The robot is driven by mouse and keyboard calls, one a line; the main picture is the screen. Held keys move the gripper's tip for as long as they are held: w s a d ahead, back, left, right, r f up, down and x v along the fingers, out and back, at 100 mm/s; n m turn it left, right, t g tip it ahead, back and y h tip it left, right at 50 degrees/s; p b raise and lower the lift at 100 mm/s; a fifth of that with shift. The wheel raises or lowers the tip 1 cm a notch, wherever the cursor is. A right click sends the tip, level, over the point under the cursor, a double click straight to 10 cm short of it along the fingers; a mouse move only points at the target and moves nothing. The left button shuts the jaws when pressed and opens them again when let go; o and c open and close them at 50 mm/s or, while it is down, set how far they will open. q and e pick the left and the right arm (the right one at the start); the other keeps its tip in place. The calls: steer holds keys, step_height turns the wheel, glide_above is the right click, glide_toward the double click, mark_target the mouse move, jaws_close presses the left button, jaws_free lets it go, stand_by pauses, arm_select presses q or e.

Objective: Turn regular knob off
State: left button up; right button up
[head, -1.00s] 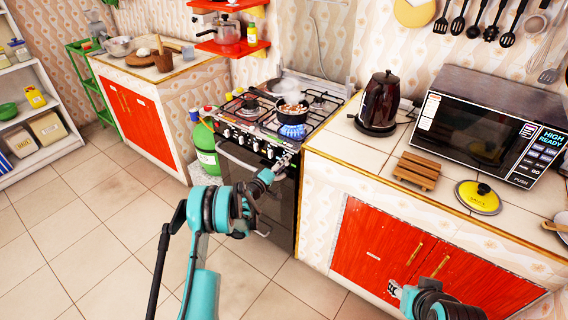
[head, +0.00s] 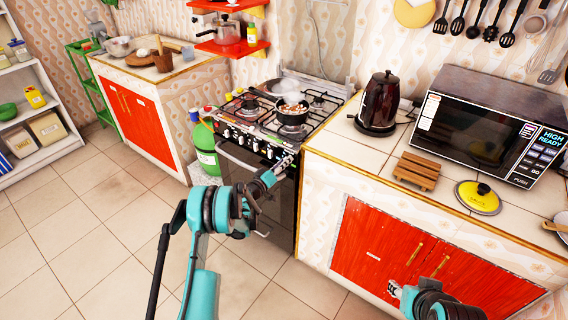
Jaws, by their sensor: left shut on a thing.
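The stove (head: 262,128) stands at the middle back with a row of knobs (head: 245,140) along its front panel. A pot with food (head: 292,110) sits on the front right burner, and no flame shows under it. My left gripper (head: 285,162) is at the right end of the knob row, shut on a knob there; the fingers hide the knob. My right gripper (head: 394,288) is at the bottom right, in front of the red cabinet, small and partly seen, so its jaws cannot be judged.
A counter with a kettle (head: 377,103), a microwave (head: 487,127), a wooden trivet (head: 416,171) and a yellow lid (head: 478,197) is right of the stove. A green gas cylinder (head: 205,149) stands at the stove's left. The tiled floor in front is clear.

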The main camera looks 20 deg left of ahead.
arm_select(q)
steer(key=o, duration=1.2)
steer(key=shift+c, duration=0.2)
steer(key=shift+s, duration=0.1)
steer(key=v, duration=1.2)
